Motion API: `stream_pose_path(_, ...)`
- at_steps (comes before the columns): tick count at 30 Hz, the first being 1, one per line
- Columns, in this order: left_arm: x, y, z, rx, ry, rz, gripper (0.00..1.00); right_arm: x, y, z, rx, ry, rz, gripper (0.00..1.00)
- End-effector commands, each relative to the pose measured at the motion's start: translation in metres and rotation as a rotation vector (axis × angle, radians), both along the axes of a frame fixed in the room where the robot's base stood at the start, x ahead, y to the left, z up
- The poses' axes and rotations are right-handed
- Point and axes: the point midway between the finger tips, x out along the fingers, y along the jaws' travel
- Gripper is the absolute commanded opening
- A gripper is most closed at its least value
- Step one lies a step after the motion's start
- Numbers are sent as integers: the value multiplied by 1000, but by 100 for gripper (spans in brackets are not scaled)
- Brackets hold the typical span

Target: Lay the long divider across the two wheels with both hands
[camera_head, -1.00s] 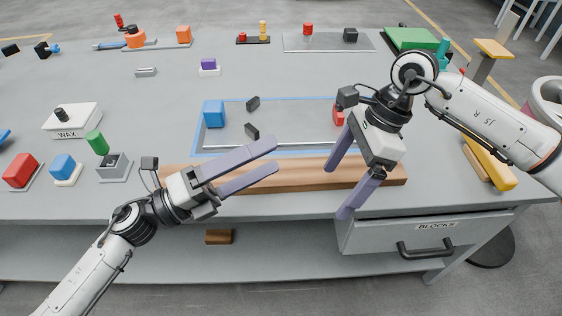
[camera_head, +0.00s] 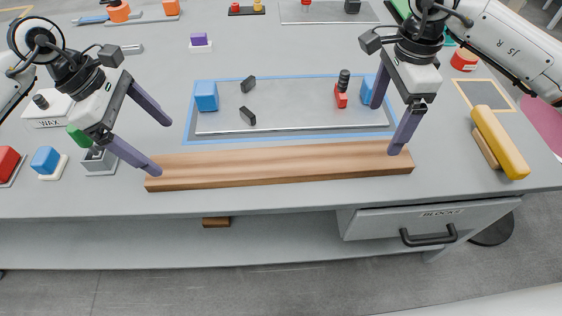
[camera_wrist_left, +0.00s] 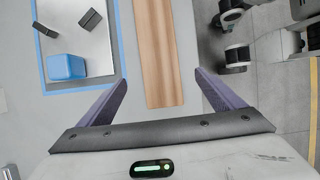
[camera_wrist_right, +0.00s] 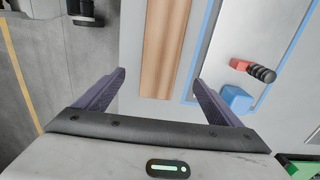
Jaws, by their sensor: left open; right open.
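The long divider, a brown wooden plank (camera_head: 270,166), lies flat along the front of the table. My left gripper (camera_head: 163,149) is open at its left end. My right gripper (camera_head: 386,130) is open at its right end. In the left wrist view the plank (camera_wrist_left: 157,50) appears between the open fingers; in the right wrist view the plank (camera_wrist_right: 165,50) does too. Neither gripper is closed on it. Two small black pieces (camera_head: 248,84) (camera_head: 247,116) stand in the blue-edged area; I cannot tell whether they are the wheels.
The blue-edged area also holds a left blue block (camera_head: 206,97), a right blue block (camera_head: 368,88) and a red piece (camera_head: 341,99) with a black ribbed part. A yellow bar (camera_head: 500,143) lies right of the plank. A grey holder (camera_head: 100,163) is near my left gripper.

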Motion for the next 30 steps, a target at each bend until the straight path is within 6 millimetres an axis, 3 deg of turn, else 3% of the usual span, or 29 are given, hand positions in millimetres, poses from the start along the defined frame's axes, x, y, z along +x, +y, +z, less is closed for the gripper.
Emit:
stream_pose_path(18, -1, -36, -83, -4, 4, 1, 88, -1, 0, -90, 0, 3, 1, 88)
stream_pose_path(30, 0, -40, -94, -3, 1, 0, 88, -1, 0, -102, 0, 1, 1, 88)
